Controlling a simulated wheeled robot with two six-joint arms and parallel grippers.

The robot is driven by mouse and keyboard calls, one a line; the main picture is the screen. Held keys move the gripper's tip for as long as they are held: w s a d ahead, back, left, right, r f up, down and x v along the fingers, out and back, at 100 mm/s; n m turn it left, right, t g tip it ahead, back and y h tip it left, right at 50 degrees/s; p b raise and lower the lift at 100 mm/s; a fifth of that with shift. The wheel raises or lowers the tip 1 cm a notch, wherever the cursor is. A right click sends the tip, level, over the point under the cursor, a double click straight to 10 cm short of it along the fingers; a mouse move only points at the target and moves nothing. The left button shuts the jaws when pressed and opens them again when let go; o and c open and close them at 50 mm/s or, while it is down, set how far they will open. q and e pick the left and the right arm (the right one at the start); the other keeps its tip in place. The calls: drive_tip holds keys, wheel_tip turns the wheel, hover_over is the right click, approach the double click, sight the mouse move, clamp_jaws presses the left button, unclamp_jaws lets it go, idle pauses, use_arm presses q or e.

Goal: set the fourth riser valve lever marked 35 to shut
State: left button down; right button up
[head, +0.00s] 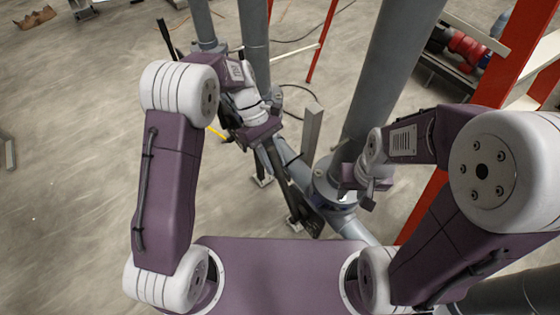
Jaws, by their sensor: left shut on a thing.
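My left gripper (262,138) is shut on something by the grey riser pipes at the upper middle. A dark bar (288,185) runs from its jaws down and right beside the low grey pipe. I cannot tell whether this bar is a valve lever. My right gripper (358,190) hangs beside the thick grey riser (385,85), just above its flange (335,190). Its two fingers look apart with nothing between them. A black lever-like bar (165,37) stands out left of the far riser (205,25). No number 35 can be read.
Another grey riser (252,45) stands behind my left gripper. A square grey post (312,130) stands between the grippers. Red frame posts (520,50) are at the right. A yellow piece (217,132) shows left of my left gripper. The concrete floor at left is mostly clear.

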use_arm(q)
drive_tip(key=shift+w+a+f, duration=0.2)
drive_tip(key=shift+w, duration=0.15)
drive_tip(key=shift+w+a+f, duration=0.1)
drive_tip(key=c, duration=1.3)
unclamp_jaws()
drive_tip(key=shift+o, duration=1)
drive_tip(key=shift+w, duration=0.1)
